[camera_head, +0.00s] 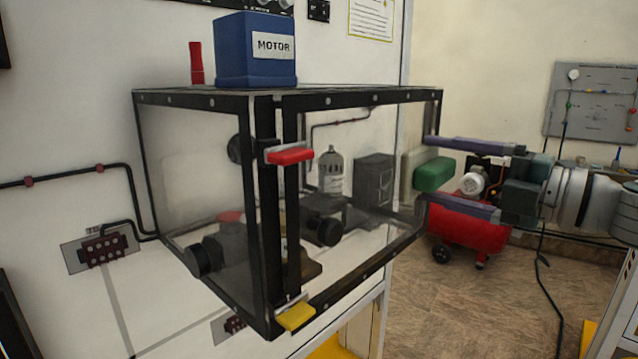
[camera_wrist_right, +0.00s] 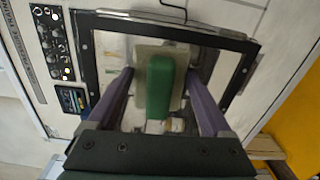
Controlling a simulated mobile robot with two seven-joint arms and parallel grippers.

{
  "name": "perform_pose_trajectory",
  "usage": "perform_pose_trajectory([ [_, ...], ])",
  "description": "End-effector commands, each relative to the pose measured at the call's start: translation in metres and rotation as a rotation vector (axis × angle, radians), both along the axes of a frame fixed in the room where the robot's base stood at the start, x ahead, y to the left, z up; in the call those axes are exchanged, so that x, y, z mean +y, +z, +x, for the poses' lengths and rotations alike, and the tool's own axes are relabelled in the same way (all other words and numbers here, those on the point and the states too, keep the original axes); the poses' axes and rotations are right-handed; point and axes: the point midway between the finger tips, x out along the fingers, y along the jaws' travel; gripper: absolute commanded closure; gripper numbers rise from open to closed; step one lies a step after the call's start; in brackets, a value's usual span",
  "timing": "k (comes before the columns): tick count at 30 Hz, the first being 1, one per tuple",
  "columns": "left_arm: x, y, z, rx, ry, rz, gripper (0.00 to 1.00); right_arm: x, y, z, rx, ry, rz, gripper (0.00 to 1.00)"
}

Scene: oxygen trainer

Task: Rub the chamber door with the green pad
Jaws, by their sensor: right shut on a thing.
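The chamber (camera_head: 190,98) is a clear-walled box with black edges. Its chamber door (camera_head: 340,101) is the clear black-framed panel facing right, with a red latch (camera_head: 290,156) and a yellow latch (camera_head: 296,317) at its near edge. My right gripper (camera_head: 428,172) is shut on the green pad (camera_head: 436,175), a green block with a beige plate in front. The pad is by the far right edge of the door; I cannot tell if it touches. In the right wrist view the green pad (camera_wrist_right: 159,88) sits between the purple fingers, in front of the door frame (camera_wrist_right: 90,60). My left gripper is out of view.
A blue motor block (camera_head: 254,55) and a red cylinder (camera_head: 196,63) stand on top of the chamber. Inside are a grey bottle (camera_head: 330,172) and dark parts. A red compressor (camera_head: 468,232) stands behind my right gripper. Open floor (camera_head: 450,310) lies below.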

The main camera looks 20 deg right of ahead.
Motion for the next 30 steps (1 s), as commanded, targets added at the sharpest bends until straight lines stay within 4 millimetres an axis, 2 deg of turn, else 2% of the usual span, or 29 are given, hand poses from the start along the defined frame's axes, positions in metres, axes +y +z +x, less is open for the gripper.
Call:
perform_pose_trajectory([
  [5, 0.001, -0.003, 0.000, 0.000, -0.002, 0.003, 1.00, -0.006, 0.001, 0.001, 0.000, -0.002, 0.000, 0.60],
  [10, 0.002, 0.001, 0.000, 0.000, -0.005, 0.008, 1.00, -0.002, 0.002, -0.001, 0.000, 0.000, 0.002, 0.60],
  [19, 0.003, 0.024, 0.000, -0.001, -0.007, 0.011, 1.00, 0.023, 0.004, -0.010, 0.002, 0.001, 0.004, 0.60],
  [30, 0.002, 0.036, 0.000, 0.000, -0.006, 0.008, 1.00, 0.042, 0.003, -0.017, 0.000, 0.003, 0.003, 0.60],
])
